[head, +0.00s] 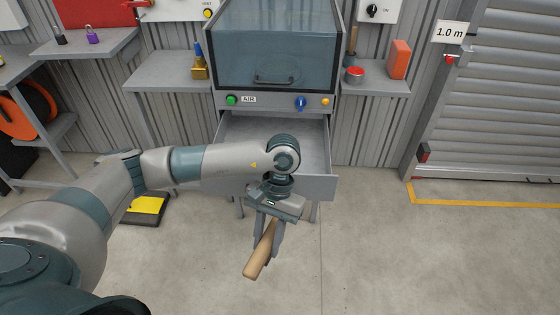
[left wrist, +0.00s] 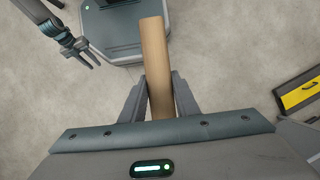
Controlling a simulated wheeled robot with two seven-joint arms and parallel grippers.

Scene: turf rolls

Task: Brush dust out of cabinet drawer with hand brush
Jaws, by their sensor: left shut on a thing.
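The cabinet (head: 270,100) stands at the back middle of the head view, with a clear-fronted upper box. Its drawer (head: 318,187) is pulled open below the box, and my left arm covers part of it. I cannot make out dust in the grey interior. My left gripper (head: 268,238) is in front of the drawer, pointing down, shut on the wooden handle of the hand brush (head: 257,262). The handle slants between the fingers and also shows in the left wrist view (left wrist: 155,60). The bristles are not visible. My right gripper (left wrist: 82,52) appears empty, with its fingers apart.
Side shelves flank the cabinet, holding a brass-and-blue item (head: 199,65), a red-topped tin (head: 355,74) and an orange block (head: 399,60). A black-and-yellow item (head: 147,207) lies on the floor at left. Floor to the right is clear before the roller shutter (head: 515,100).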

